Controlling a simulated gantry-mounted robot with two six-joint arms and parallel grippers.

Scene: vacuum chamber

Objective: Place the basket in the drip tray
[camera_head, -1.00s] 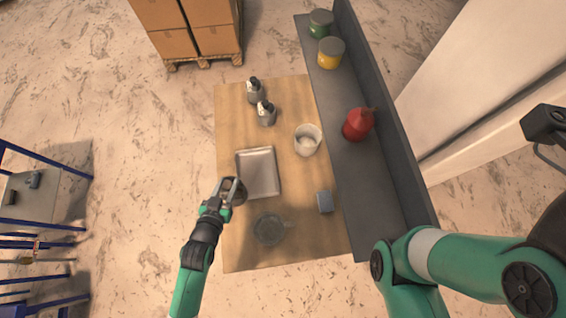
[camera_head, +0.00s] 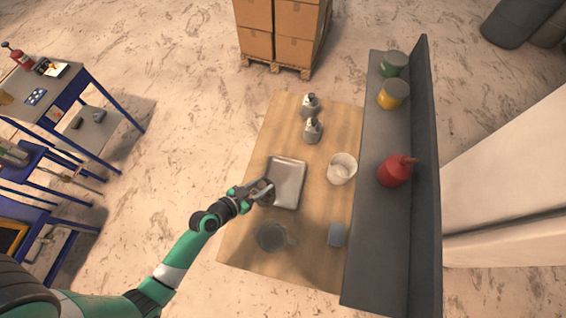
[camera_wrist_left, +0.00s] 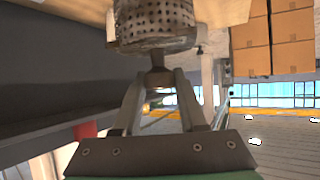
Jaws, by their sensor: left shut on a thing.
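My left gripper (camera_head: 264,188) is shut on the basket (camera_head: 268,198), at the lower left edge of the drip tray. In the left wrist view, the basket (camera_wrist_left: 155,22) is a perforated grey metal cup, and the gripper (camera_wrist_left: 158,78) pinches its short stem. The drip tray (camera_head: 288,178) is a shallow pale grey rectangle on the wooden table. The basket overlaps the tray's edge in the head view; I cannot tell its height or whether they touch. My right gripper is out of view.

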